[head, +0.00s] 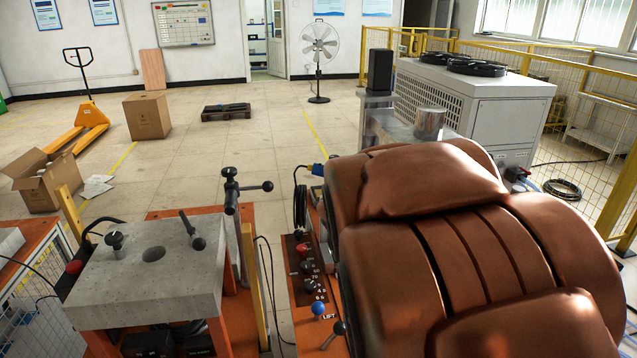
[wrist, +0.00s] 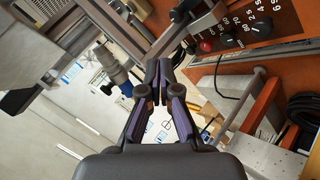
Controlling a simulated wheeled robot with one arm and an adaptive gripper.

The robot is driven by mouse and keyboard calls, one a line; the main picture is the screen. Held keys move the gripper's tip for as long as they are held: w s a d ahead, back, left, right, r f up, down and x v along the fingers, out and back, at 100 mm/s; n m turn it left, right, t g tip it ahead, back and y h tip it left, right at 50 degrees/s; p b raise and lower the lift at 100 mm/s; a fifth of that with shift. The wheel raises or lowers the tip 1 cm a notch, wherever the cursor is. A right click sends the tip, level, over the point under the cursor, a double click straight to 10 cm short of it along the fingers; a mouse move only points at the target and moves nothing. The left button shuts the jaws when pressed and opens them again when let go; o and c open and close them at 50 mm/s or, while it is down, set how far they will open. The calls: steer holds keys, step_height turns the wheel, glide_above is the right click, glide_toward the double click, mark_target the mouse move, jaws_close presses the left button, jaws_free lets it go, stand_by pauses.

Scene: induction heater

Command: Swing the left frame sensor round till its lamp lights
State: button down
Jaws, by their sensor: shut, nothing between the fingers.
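In the wrist view my gripper (wrist: 158,84) is shut and empty, with its dark fingers together in the middle of the picture. A silver and blue cylindrical part (wrist: 115,68) shows left of the fingertips and apart from them. It looks like a sensor body, but I cannot tell whether it is the left frame sensor. No lit lamp can be made out on it. In the head view a small blue and yellow part (head: 318,169) shows beyond the control panel; I cannot tell whether it is the same part. My gripper is not visible there.
The floor behind is mostly open.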

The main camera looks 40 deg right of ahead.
steer(key=w+d+r+n+t+b, duration=0.3)
steer(key=w+d+n+t, duration=0.2)
steer(key=w+d+n, duration=0.15)
steer(key=n+t+y, duration=0.5)
steer(key=n+y, duration=0.1)
steer(key=n, duration=0.2)
glide_toward(311, 173)
steer(key=w+a, duration=0.2)
steer(key=w, duration=0.2)
steer(key=shift+w+d+p, duration=0.85)
steer(key=shift+w+d, duration=0.15)
steer(key=shift+w, duration=0.05)
steer(key=shift+d, duration=0.1)
